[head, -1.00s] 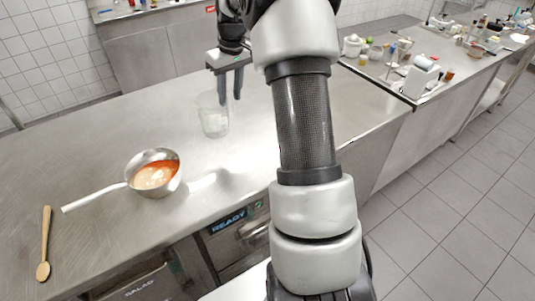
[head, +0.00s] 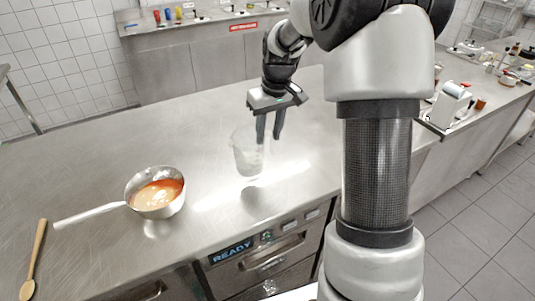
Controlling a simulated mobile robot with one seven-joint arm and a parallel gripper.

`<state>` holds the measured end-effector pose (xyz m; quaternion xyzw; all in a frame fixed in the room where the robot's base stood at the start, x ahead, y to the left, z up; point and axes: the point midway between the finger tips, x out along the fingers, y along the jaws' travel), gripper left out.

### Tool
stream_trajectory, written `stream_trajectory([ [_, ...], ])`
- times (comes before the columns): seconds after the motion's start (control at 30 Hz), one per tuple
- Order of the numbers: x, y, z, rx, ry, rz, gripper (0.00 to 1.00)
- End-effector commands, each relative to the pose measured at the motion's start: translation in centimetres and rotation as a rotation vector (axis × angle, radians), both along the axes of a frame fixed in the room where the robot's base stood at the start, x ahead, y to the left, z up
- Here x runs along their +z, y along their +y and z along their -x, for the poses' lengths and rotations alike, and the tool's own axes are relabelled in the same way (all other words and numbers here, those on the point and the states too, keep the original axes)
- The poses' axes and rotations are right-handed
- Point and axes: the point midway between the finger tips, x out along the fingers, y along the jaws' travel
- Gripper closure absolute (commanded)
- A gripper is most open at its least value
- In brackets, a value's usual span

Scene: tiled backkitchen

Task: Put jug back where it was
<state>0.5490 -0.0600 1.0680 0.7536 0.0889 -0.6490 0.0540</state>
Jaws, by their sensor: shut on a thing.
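The clear jug (head: 247,155) is see-through and faint, over the steel counter (head: 90,160) near its middle. My gripper (head: 268,137) points down at the jug's right side, with its fingers at the rim and upper wall. It is shut on the jug, which looks about upright. A dark blurred reflection lies below the jug on the counter, a little apart from its base, so the jug seems slightly raised. The exact grip point is hard to make out through the clear wall.
A saucepan (head: 140,203) with orange and cream contents stands left of the jug, its handle pointing left. A wooden spoon (head: 34,258) lies at the far left. A drawer unit reading READY (head: 231,251) is below the front edge. The counter behind the jug is clear.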

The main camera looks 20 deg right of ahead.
Motion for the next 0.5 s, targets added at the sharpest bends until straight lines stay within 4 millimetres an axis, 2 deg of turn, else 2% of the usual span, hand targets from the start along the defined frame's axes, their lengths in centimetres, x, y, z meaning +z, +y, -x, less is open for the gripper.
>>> stream_trajectory([
  [0.3, -4.2, 0.0, 0.0, -0.001, 0.001, -0.001, 1.0],
  [0.5, -5.4, 0.0, 0.0, 0.0, -0.002, 0.001, 1.0],
])
